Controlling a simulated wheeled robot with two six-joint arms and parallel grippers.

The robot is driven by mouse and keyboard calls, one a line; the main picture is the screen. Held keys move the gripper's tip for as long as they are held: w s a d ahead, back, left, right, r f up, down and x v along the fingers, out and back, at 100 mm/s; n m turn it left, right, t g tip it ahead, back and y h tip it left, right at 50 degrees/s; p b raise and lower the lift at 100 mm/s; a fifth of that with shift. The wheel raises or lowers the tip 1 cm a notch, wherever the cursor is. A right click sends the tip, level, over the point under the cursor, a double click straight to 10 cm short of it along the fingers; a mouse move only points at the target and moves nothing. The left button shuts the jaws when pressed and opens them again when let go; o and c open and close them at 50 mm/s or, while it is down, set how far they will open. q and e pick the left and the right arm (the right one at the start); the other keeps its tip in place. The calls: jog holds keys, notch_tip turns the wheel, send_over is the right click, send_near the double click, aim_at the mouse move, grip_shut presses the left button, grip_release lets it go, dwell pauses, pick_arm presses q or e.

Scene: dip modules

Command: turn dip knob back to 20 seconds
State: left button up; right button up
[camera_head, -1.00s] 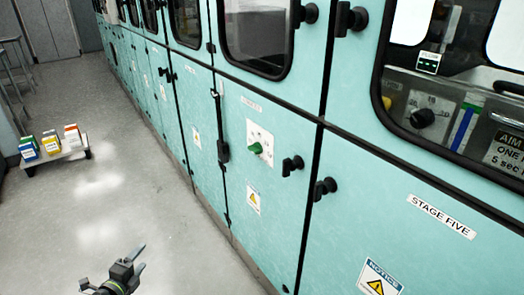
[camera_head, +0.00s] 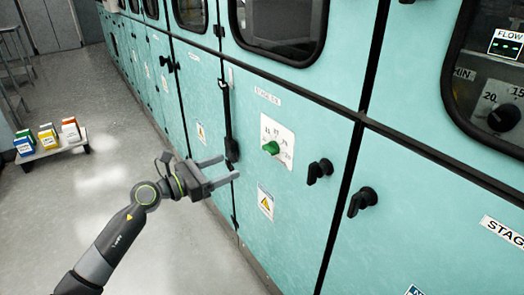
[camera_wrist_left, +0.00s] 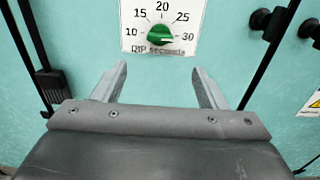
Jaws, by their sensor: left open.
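The green dip knob (camera_head: 271,147) sits on a white dial plate (camera_head: 283,135) on the teal cabinet front. In the left wrist view the knob (camera_wrist_left: 160,35) is at the top centre, under the numbers 10 to 30 and above the words "DIP seconds". Its pale pointer mark appears to face right, toward 30. My left gripper (camera_head: 230,168) is open and empty, to the left of the knob and a little lower in the head view. In the left wrist view its two fingers (camera_wrist_left: 159,70) point up toward the dial, apart from the knob. My right gripper is not in view.
Black latches (camera_head: 319,171) and (camera_head: 362,201) stick out right of the dial. A warning label (camera_head: 265,203) is below it. A vertical black rod with a catch (camera_head: 231,150) runs left of the dial. A low cart (camera_head: 50,152) with coloured boxes stands on the open floor at left.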

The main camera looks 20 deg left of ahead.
aim_at(266, 151)
pick_arm(q)
jog(key=x, duration=1.2)
jog(key=shift+w+d+p, duration=0.2)
jog(key=shift+p, duration=0.1)
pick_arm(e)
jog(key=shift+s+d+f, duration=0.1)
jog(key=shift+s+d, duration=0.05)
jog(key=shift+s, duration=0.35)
pick_arm(q)
jog(key=shift+c, duration=0.5)
